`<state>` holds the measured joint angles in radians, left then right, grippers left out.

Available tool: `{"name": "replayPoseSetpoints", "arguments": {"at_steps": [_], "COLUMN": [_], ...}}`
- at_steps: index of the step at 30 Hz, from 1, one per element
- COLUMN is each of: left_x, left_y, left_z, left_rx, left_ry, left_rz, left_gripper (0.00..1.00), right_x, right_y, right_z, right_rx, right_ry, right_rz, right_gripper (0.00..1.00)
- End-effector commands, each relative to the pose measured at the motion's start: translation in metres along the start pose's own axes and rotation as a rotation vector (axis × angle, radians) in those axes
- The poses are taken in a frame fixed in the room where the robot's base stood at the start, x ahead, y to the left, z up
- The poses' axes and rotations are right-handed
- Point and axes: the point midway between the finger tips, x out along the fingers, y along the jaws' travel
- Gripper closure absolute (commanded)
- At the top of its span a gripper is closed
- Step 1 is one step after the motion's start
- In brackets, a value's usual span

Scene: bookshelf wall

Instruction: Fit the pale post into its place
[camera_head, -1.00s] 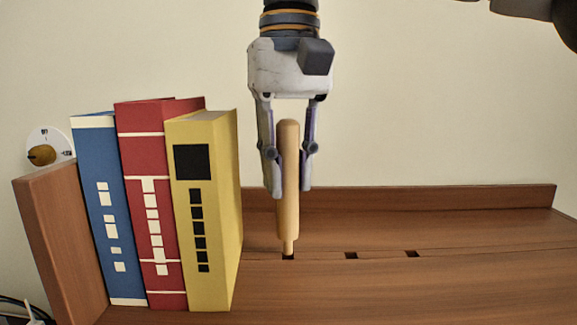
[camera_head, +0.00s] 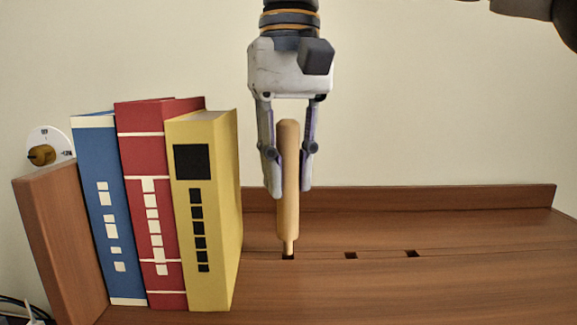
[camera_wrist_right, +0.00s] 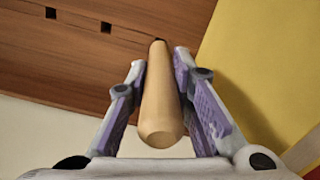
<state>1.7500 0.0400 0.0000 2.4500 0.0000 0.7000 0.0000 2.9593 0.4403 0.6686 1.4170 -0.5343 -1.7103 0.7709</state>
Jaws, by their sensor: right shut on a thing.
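The pale post (camera_head: 288,205) stands upright in my right gripper (camera_head: 288,188), which is shut on it from above. In the right wrist view the post (camera_wrist_right: 161,100) runs between the two purple-padded fingers of the gripper (camera_wrist_right: 160,85). The post's narrow lower tip is at the leftmost dark square hole (camera_head: 288,257) in the wooden shelf (camera_head: 400,285). I cannot tell how far the tip sits inside the hole. My left gripper is not in view.
Blue (camera_head: 108,215), red (camera_head: 155,220) and yellow (camera_head: 205,215) books stand close left of the post, against a wooden end panel (camera_head: 60,245). Two empty holes (camera_head: 351,255) (camera_head: 411,254) lie to the right. A low back rail (camera_head: 440,198) runs behind. The shelf's right side is clear.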

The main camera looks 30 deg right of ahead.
Motion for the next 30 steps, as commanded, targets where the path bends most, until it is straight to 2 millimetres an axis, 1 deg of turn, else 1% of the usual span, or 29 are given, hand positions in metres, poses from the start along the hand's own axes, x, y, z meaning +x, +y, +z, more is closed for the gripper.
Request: {"name": "replayPoseSetpoints", "arguments": {"at_steps": [30], "left_x": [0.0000], "left_y": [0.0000], "left_z": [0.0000], "left_rx": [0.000], "left_ry": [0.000], "left_rz": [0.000], "left_gripper": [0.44], "right_x": [0.0079], "right_y": [0.0000], "right_z": [0.0000], "right_rx": [0.000], "right_ry": [0.000], "right_rz": [0.000], "right_gripper": [1.00]}}
